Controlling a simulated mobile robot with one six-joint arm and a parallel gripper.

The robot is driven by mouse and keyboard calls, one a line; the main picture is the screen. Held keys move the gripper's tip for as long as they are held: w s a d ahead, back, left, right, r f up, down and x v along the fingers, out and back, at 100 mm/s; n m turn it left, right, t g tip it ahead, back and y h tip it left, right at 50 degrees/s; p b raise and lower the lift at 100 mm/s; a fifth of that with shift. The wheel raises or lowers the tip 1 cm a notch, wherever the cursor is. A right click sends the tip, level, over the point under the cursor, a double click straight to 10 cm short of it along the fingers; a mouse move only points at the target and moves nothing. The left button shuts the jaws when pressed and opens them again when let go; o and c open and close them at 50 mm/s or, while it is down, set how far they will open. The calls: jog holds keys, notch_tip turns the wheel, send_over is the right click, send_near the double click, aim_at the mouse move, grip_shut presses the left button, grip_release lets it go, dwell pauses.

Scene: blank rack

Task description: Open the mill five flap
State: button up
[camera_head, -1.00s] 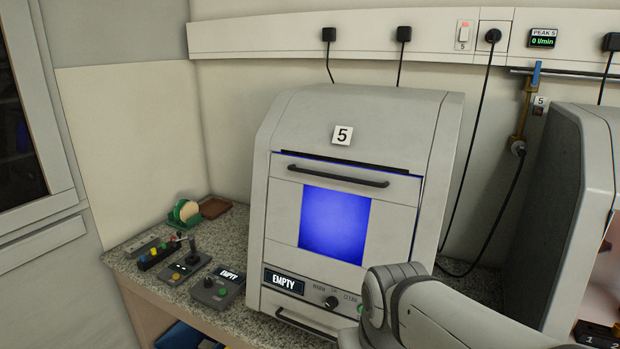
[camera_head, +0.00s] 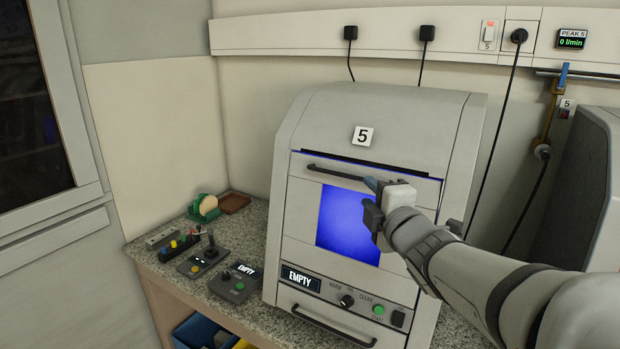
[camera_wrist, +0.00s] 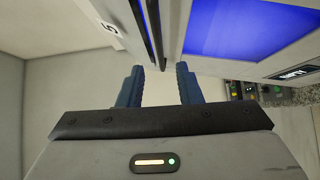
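Mill five (camera_head: 450,125) is a grey machine with a "5" label (camera_head: 363,136). Its front flap (camera_head: 302,215) looks shut and has a glowing blue window (camera_head: 343,222). A dark bar handle (camera_head: 335,172) runs across the flap's top. My gripper (camera_head: 371,199) is in front of the flap near the handle's right end, partly covering handle and window. In the wrist view my gripper (camera_wrist: 158,84) has its blue fingers apart, and the dark handle (camera_wrist: 157,35) reaches toward the gap between them. I cannot tell whether they touch it.
A panel below the flap reads EMPTY (camera_head: 300,278) and has a knob and a green button. Small control boxes (camera_head: 236,282) stand on the speckled counter (camera_head: 258,212) at the left. Another grey machine (camera_head: 585,190) stands at the right. Cables hang behind.

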aim_at(355, 179)
jog(key=w, duration=0.2)
jog(key=w+a, duration=0.1)
jog(key=w, duration=0.4)
jog(key=shift+w+a+p, duration=0.15)
jog(key=shift+w+p, duration=0.05)
jog(key=shift+p, duration=0.2)
jog(key=shift+c, duration=0.5)
grip_shut()
